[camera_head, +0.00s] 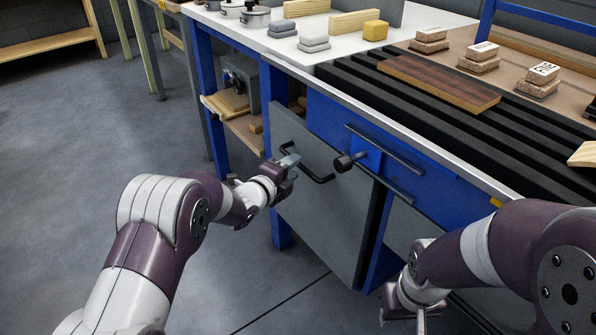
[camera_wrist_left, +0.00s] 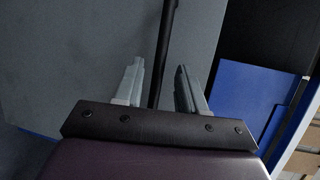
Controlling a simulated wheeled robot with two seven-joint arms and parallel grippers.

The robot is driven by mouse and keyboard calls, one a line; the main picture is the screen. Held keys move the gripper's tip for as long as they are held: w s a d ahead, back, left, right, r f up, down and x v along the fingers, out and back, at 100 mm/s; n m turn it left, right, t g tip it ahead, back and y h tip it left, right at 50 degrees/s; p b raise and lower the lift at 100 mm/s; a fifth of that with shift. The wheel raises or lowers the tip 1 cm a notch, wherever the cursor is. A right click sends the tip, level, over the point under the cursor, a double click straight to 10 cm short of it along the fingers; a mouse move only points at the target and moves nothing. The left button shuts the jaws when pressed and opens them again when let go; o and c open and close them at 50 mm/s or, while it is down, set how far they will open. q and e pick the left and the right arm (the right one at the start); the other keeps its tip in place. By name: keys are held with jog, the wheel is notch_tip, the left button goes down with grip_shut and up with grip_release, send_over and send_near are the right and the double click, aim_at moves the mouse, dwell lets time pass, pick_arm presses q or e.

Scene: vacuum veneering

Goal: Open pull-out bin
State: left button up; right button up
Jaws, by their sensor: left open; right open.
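The pull-out bin has a flat grey front panel (camera_head: 320,215) in the blue workbench, with a black bar handle (camera_head: 318,179) near its top. In the left wrist view, the dark handle bar (camera_wrist_left: 163,55) runs between the two open fingers (camera_wrist_left: 158,90), in front of the grey panel; contact cannot be made out. My right gripper (camera_head: 420,312) hangs low at the bottom right, away from the bin, open and partly cut off.
A blue drawer (camera_head: 385,150) with a long black handle and a black knob (camera_head: 348,162) is right of and above the bin. The worktop carries a dark wooden board (camera_head: 440,84) and several small blocks. Open shelves stand left of the bin. The grey floor (camera_head: 90,140) at left is clear.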

pick_arm(q)
jog(key=shift+b+x, duration=0.4)
jog(key=shift+x, duration=1.5)
jog(key=shift+c, duration=0.3)
grip_shut()
jog(key=shift+f, duration=0.1)
jog(key=shift+s+a, duration=0.1)
jog(key=shift+a, duration=0.05)
